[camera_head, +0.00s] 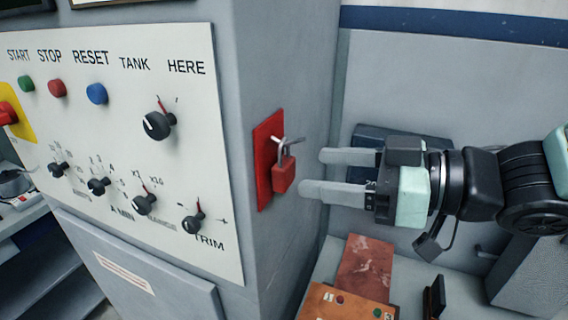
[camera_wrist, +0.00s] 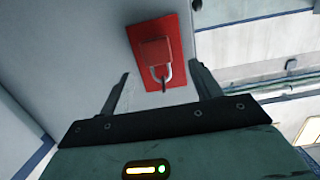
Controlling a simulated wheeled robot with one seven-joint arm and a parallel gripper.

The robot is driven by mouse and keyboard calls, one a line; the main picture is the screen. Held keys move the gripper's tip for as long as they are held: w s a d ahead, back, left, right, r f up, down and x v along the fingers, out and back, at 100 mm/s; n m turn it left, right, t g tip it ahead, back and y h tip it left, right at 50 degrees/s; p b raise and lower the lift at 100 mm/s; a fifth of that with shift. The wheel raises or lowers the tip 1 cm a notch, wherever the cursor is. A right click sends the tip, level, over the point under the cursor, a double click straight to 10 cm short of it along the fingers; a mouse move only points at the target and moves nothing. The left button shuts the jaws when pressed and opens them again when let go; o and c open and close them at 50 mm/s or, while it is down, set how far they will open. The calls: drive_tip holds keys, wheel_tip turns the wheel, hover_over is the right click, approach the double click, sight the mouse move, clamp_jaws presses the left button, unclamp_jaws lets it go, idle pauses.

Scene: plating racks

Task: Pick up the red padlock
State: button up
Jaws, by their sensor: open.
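The red padlock (camera_head: 284,174) hangs by its silver shackle from a metal hasp on a red plate (camera_head: 263,160). The plate is fixed to the grey side wall of the control cabinet. My gripper (camera_head: 310,172) is open and empty, just right of the padlock in the head view, with its fingers pointing at it and a small gap left between. In the wrist view the padlock (camera_wrist: 156,52) shows ahead of the gripper (camera_wrist: 160,82), roughly centred between the fingers, in front of the red plate (camera_wrist: 178,40).
The cabinet's panel (camera_head: 120,120) with buttons and knobs faces left. Below my gripper, a brown box (camera_head: 345,308) with small buttons and a reddish-brown slab (camera_head: 366,265) lie on a light surface. A dark blue object (camera_head: 370,137) is behind the gripper.

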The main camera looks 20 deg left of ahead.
sight(291, 168)
drive_tip(key=a, duration=0.1)
drive_tip(key=a+p, duration=0.2)
drive_tip(key=shift+w+a+f, duration=0.25)
drive_tip(key=shift+a, duration=0.15)
drive_tip(key=shift+w+a+f+p, duration=0.1)
drive_tip(key=shift+a+f+p, duration=0.2)
drive_tip(key=shift+a, duration=0.35)
drive_tip(key=shift+r, duration=0.1)
drive_tip(key=c, duration=1.1)
